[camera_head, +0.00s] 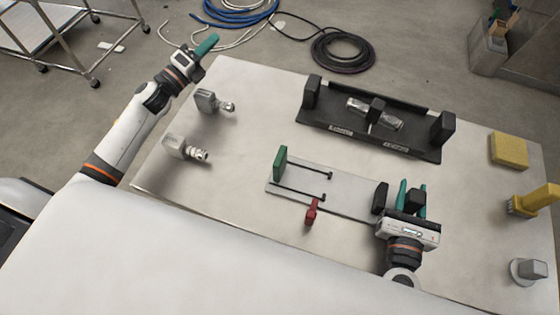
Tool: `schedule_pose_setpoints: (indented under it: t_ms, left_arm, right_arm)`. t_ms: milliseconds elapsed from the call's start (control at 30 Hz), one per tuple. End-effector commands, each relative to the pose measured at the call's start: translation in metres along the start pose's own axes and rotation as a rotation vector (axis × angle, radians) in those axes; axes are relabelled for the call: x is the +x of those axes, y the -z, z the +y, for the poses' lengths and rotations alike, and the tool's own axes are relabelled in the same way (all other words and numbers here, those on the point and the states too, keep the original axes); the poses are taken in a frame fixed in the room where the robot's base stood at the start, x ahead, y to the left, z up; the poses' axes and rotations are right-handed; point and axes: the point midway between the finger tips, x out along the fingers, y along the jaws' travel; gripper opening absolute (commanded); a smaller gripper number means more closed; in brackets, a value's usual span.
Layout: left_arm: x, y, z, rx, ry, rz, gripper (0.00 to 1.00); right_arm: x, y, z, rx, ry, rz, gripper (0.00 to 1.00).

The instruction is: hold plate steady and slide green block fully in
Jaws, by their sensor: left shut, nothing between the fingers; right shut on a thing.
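The light grey plate (345,188) lies flat on the table with two dark slots running along it. The green block (280,163) stands upright at the plate's left end, at the far end of the slots. A red piece (311,212) sits at the plate's near edge. My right gripper (412,192) is at the plate's right end, its teal fingers shut on a dark block (413,202); the gripper hides that end of the plate. My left gripper (206,45) is shut and empty, raised beyond the table's far left corner, well away from the green block.
A black tray (420,150) with upright end blocks and a metal cylinder stands behind the plate. Two metal fittings (207,101) (181,148) are at left. A yellow block (509,150), yellow tool (534,201) and grey knob (528,270) are at right.

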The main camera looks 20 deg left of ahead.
Motion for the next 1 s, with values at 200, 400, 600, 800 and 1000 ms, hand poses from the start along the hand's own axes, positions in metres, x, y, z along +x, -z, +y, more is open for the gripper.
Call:
schedule_pose_setpoints:
  t_ms: [200, 400, 600, 800, 1000]
  left_arm:
    - [0.033, -0.059, 0.089, 0.141, -0.243, -0.249, 0.0]
    - [0.034, -0.127, 0.162, 0.308, -0.453, -0.532, 0.0]
    - [0.001, -0.203, 0.215, 0.558, -0.635, -0.902, 0.0]
    - [-0.067, -0.261, 0.217, 1.015, -0.676, -1.399, 0.0]
    - [-0.105, -0.248, 0.186, 1.471, -0.462, -1.69, 0.0]
  right_arm:
    - [-0.002, -0.005, -0.001, 0.0, 0.004, -0.011, 0.0]
    - [-0.002, -0.005, -0.001, 0.0, 0.004, -0.011, 0.0]
    - [-0.002, -0.005, -0.001, 0.0, 0.004, -0.011, 0.0]
    - [-0.002, -0.005, -0.001, 0.0, 0.004, -0.011, 0.0]
    - [-0.002, -0.005, -0.001, 0.0, 0.004, -0.011, 0.0]
